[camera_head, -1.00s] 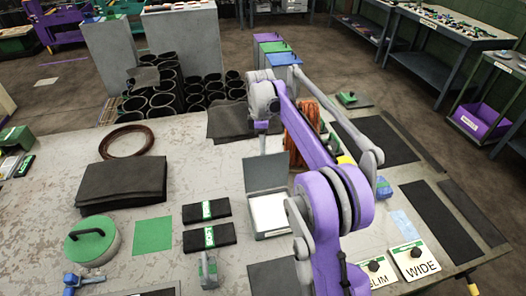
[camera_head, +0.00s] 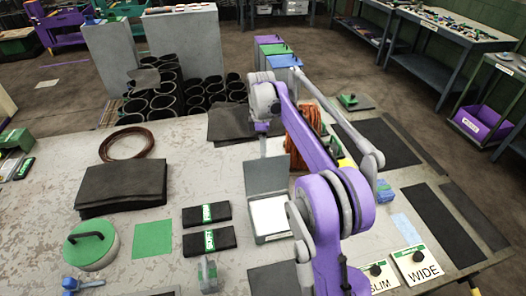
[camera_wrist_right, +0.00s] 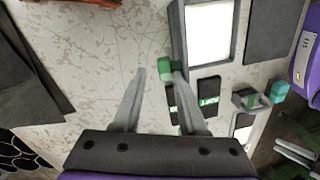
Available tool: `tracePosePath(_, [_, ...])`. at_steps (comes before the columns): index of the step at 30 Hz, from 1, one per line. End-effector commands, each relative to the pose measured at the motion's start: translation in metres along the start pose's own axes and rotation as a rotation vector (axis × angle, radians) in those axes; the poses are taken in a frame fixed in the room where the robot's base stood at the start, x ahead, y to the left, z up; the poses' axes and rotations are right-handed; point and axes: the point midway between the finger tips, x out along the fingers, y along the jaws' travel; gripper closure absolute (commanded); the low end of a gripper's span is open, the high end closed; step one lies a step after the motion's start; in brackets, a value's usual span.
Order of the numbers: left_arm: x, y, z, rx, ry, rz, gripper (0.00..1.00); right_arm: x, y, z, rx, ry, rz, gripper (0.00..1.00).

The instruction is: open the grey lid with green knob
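The grey lid (camera_head: 266,174) stands raised at the back edge of a shallow grey box (camera_head: 275,237), whose white inside shows. In the right wrist view the lid (camera_wrist_right: 179,30) appears almost edge-on, with the green knob (camera_wrist_right: 165,69) on its outer side. The knob is hidden in the head view. My right gripper (camera_wrist_right: 158,73) is open behind the lid, and the knob appears between its fingertips, closer to one finger; I cannot tell whether they touch. My left gripper is absent from the head view; pale prongs at the right wrist view's lower right may be its fingers.
Two black packs (camera_head: 207,226) and a green square (camera_head: 152,237) lie left of the box. A round green-topped container (camera_head: 92,246) stands farther left. SLIM and WIDE signs (camera_head: 416,264) stand at the front right.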

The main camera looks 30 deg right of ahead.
Motion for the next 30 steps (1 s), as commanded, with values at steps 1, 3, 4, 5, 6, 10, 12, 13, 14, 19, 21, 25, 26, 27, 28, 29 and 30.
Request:
tracePosePath(1, [0.006,0.0,0.007,0.0,-0.007,0.0,0.5,0.044,0.003,-0.004,-0.004,0.002,-0.006,0.34])
tracePosePath(3, [0.006,0.0,0.007,0.0,-0.007,0.0,0.5,0.044,0.003,-0.004,-0.004,0.002,-0.006,0.34])
tracePosePath(4, [0.006,0.0,0.007,0.0,-0.007,0.0,0.5,0.044,0.003,-0.004,-0.004,0.002,-0.007,0.34])
tracePosePath(5, [0.006,0.0,0.007,0.0,-0.007,0.0,0.5,0.044,0.002,-0.004,-0.004,0.002,-0.007,0.34])
tracePosePath(6, [0.006,0.0,0.007,0.0,-0.007,0.0,0.5,0.044,0.002,-0.004,-0.005,0.002,-0.007,0.34])
tracePosePath(10, [0.006,0.0,0.006,0.0,-0.006,0.0,0.5,0.036,0.002,-0.004,-0.005,0.003,-0.007,0.34])
tracePosePath(12, [0.005,0.0,0.005,0.0,-0.005,0.0,0.5,0.027,0.001,-0.005,-0.005,0.003,-0.006,0.34])
tracePosePath(13, [0.004,0.0,0.005,0.0,-0.005,0.0,0.5,0.022,0.0,-0.005,-0.005,0.003,-0.005,0.34])
tracePosePath(14, [0.004,0.0,0.004,0.0,-0.004,0.0,0.5,0.016,-0.001,-0.004,-0.005,0.003,-0.005,0.34])
tracePosePath(19, [-0.002,0.0,-0.003,0.0,0.002,0.0,0.5,-0.029,-0.005,-0.004,-0.004,0.003,-0.001,0.34])
tracePosePath(21, [-0.005,0.0,-0.006,0.0,0.006,0.0,0.5,-0.049,-0.007,-0.003,-0.003,0.002,0.002,0.34])
tracePosePath(25, [-0.01,0.0,-0.013,0.0,0.012,0.0,0.5,-0.08,-0.01,-0.002,-0.002,0.002,0.007,0.34])
tracePosePath(26, [-0.011,0.0,-0.014,0.0,0.013,0.0,0.5,-0.085,-0.01,-0.002,-0.001,0.001,0.007,0.34])
tracePosePath(27, [-0.013,0.0,-0.016,0.0,0.015,0.0,0.5,-0.092,-0.011,-0.002,-0.001,0.001,0.008,0.34])
tracePosePath(28, [-0.014,0.0,-0.017,0.0,0.016,0.0,0.5,-0.096,-0.011,-0.002,-0.001,0.001,0.009,0.34])
tracePosePath(29, [-0.014,0.0,-0.018,0.0,0.017,0.0,0.5,-0.1,-0.011,-0.001,0.0,0.001,0.009,0.34])
tracePosePath(30, [-0.015,0.0,-0.019,0.0,0.018,0.0,0.5,-0.104,-0.012,-0.001,0.0,0.001,0.01,0.34])
